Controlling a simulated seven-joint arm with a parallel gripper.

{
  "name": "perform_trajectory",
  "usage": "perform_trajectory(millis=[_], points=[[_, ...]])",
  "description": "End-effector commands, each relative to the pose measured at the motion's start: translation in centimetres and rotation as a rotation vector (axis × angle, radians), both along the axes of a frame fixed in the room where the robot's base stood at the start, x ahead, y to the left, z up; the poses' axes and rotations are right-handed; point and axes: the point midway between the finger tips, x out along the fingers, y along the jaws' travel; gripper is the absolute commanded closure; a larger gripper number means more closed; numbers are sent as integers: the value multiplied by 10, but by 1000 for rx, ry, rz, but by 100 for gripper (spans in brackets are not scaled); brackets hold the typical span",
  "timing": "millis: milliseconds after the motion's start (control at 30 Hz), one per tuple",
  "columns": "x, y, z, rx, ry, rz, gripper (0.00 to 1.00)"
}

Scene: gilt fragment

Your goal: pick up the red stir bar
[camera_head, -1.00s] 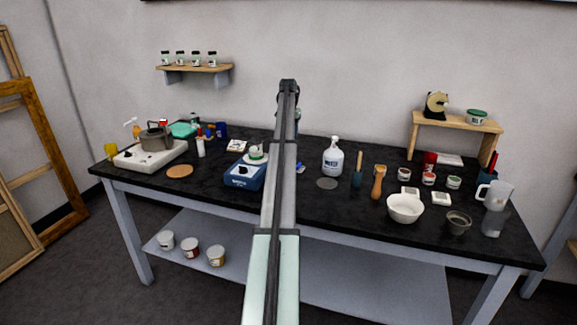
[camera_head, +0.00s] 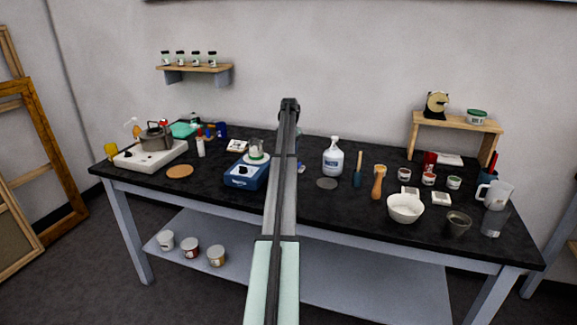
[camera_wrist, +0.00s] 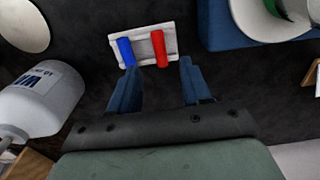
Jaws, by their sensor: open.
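The red stir bar (camera_wrist: 159,48) lies on a small white tray (camera_wrist: 143,53) in the wrist view, to the right of a blue stir bar (camera_wrist: 126,52). My gripper (camera_wrist: 157,80) is open and empty. Its two dark blue fingers are apart, with their tips just short of the tray's near edge. The red bar is roughly between the lines of the two fingers, nearer the right one. In the head view my arm hides the tray and both stir bars.
A white bottle (camera_wrist: 38,100) stands close on the left in the wrist view. The blue stirrer base (camera_head: 247,175) with a vessel (camera_head: 256,155) on it is at the upper right of the wrist view. Dark tabletop surrounds the tray.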

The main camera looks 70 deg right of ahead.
Motion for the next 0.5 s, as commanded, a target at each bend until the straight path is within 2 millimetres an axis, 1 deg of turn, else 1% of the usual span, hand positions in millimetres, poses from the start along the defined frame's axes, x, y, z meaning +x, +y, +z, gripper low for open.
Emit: perform_trajectory(millis=[167,400,500], points=[[0,1,-14,1,0,0,52],[1,1,-45,1,0,0,52],[1,1,-50,0,0,0,52]])
